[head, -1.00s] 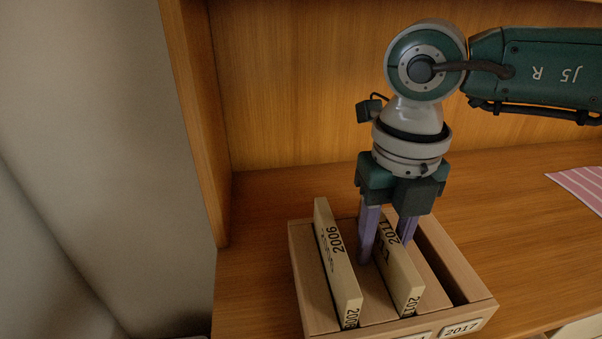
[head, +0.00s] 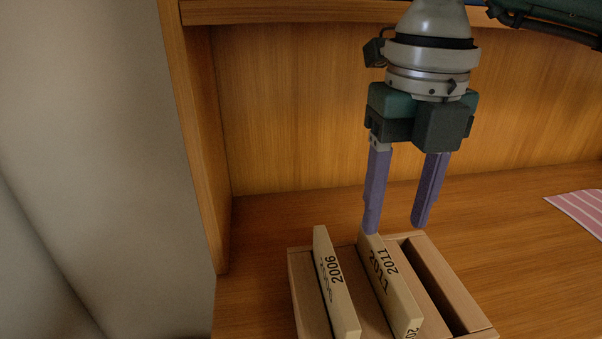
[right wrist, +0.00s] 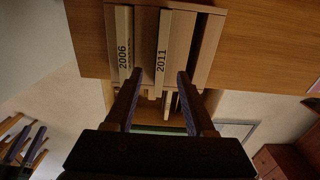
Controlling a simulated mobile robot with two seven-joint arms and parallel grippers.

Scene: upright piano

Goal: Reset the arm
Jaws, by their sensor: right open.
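My right gripper (head: 396,222) hangs pointing down in the head view, above the back of the wooden box. Its two purple fingers are apart with nothing between them. In the right wrist view the open fingers (right wrist: 158,80) show below the box. A block marked 2011 (head: 391,286) stands in a middle slot of the box, and it also shows in the right wrist view (right wrist: 162,52). A block marked 2006 (head: 335,284) stands in the slot left of it.
The wooden slotted box (head: 449,286) sits on a wooden shelf (head: 520,240), and its right slot looks empty. A wooden side panel (head: 200,150) rises at left, with a back panel behind. A pink striped cloth (head: 580,208) lies at right. An upper board (head: 290,10) crosses the top.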

